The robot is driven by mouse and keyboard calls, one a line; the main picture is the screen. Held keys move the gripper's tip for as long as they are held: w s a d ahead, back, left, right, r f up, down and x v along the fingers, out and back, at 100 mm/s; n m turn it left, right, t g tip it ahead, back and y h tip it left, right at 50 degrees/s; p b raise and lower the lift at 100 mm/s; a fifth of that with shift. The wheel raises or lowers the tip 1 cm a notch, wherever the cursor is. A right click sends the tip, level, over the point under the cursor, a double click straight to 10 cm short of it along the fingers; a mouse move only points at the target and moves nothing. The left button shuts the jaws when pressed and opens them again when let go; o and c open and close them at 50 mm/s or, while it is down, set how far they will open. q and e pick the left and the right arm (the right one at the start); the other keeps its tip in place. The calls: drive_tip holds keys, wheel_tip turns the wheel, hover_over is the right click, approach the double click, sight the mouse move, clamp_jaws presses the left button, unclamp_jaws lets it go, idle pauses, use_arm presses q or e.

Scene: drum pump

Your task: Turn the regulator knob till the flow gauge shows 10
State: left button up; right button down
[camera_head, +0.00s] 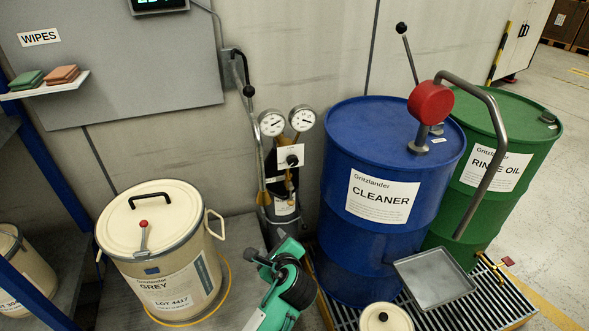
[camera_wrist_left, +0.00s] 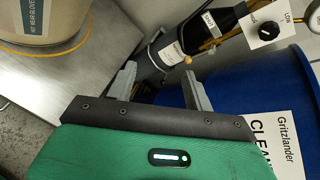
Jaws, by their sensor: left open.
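The regulator knob (camera_head: 291,160) is black, on a white plate below two round dial gauges, the left one (camera_head: 272,122) and the right one (camera_head: 302,118). Their needles show, but the numbers are too small to read, and I cannot tell which is the flow gauge. The regulator sits on a dark gas cylinder (camera_head: 284,205) by the wall. In the left wrist view the knob (camera_wrist_left: 268,31) is at upper right, with a LOW mark beside it. My left gripper (camera_head: 264,257) is open and empty, below the knob and apart from it; its fingers (camera_wrist_left: 160,76) point toward the cylinder.
The blue CLEANER drum (camera_head: 345,240) stands close right of the regulator, with a red-headed pump (camera_head: 430,102) on top. A green drum (camera_head: 520,120) is beyond it. A cream GREY drum (camera_head: 165,270) stands left. A hose (camera_head: 247,105) hangs left of the gauges.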

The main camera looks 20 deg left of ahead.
sight(294, 163)
use_arm(q)
drive_tip(key=w+d+r+m+t+y, duration=0.2)
drive_tip(key=w+d+r+m+t, duration=0.4)
drive_tip(key=w+r+m, duration=0.4)
drive_tip(key=shift+g, duration=0.7)
drive_tip(key=x, duration=1.3)
drive_tip(key=shift+r, duration=0.1)
use_arm(e)
drive_tip(key=s+f, duration=0.4)
drive_tip(key=f, duration=0.5)
drive_tip(key=shift+d+f, duration=0.15)
drive_tip(key=shift+f, duration=0.15)
use_arm(q)
drive_tip(key=c, duration=1)
